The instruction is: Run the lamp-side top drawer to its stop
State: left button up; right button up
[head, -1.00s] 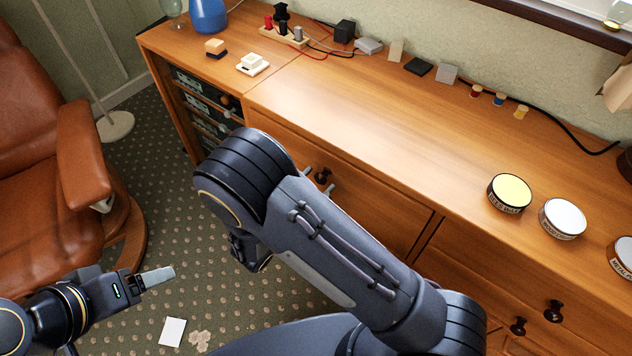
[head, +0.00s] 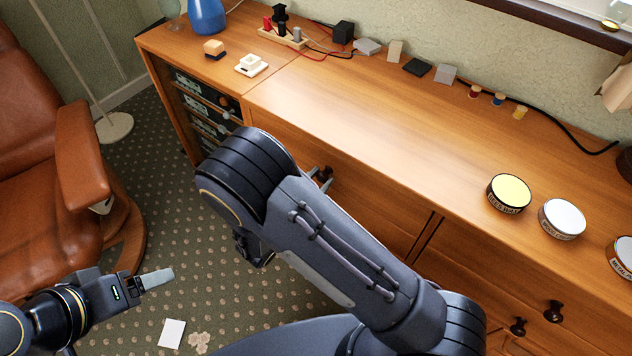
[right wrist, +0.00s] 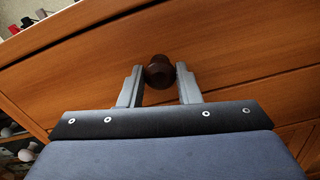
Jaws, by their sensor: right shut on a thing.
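The top drawer (head: 375,205) nearer the blue lamp base is a wide wooden front under the cabinet top, partly hidden by my right arm. Its dark round knob (right wrist: 159,70) shows in the right wrist view between the two grey fingers. My right gripper (head: 319,175) is shut on this knob, in front of the drawer. I cannot tell whether the drawer stands slightly out. My left gripper (head: 158,278) is low at the left over the carpet, away from the cabinet; its fingers are seen edge-on.
The blue lamp base (head: 207,15) stands at the cabinet's far left end. Tins, including a yellow-topped one (head: 509,192), and small blocks stand on the cabinet top. A brown leather armchair (head: 85,150) is at the left. Carpet is open before the cabinet.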

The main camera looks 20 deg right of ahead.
jog(key=o, duration=1)
jog(key=v, duration=0.8)
